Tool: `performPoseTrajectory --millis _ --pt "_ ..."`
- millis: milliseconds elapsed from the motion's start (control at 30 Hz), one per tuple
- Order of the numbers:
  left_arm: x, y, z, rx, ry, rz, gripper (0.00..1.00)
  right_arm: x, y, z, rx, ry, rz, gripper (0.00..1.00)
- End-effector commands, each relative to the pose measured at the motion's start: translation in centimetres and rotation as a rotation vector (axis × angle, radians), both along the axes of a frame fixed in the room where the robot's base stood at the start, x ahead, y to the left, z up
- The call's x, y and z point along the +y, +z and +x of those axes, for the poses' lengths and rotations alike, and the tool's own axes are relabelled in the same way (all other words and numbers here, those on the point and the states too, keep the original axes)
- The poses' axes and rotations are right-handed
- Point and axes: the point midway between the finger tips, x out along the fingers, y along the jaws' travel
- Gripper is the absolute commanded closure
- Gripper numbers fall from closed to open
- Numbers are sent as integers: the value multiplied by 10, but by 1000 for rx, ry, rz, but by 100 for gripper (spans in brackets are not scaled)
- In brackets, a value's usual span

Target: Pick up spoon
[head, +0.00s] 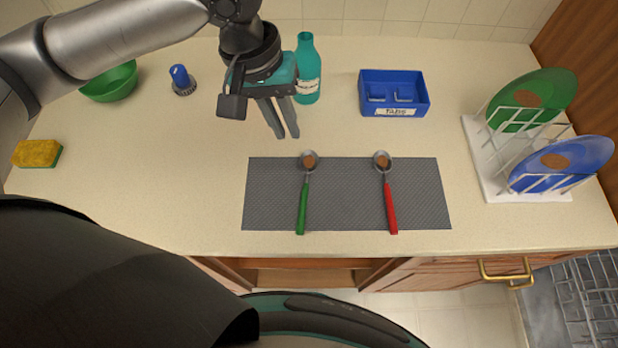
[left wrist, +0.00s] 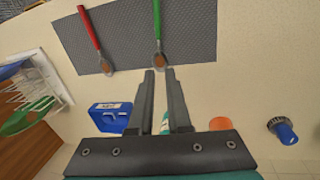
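Two spoons lie on a grey mat (head: 346,205) on the counter, bowls toward the back. The green-handled spoon (head: 303,206) is on the left and the red-handled spoon (head: 390,206) on the right. Both bowls show brown patches. My left gripper (head: 287,137) is above the counter, behind and slightly left of the green spoon's bowl. Its fingers are apart with nothing between them. In the left wrist view, the fingertips (left wrist: 159,70) appear just below the green spoon (left wrist: 157,22), with the red spoon (left wrist: 90,30) to the left. My right gripper is not in view.
A teal bottle (head: 307,72) stands close behind my left gripper. A blue box (head: 394,92) is at the back. A rack (head: 480,165) with green and blue plates is right. A green bowl (head: 110,84), a blue-handled brush (head: 181,80) and a sponge (head: 38,153) are left.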

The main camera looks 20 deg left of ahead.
Motion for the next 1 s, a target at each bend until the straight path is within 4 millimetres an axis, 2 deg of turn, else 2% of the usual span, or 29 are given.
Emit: performPoseTrajectory --millis 100,267,400,667,1000 --pt "-5 -28 -1 6 -2 0 84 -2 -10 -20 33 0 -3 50" --pt "-12 -61 1 4 -4 0 84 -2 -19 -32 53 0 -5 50" --pt "-16 -80 2 2 -4 0 84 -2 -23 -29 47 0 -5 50" --pt "-19 -94 3 1 -3 0 84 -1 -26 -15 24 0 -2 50" --pt "-29 -138 5 1 -4 0 84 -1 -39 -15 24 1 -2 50"
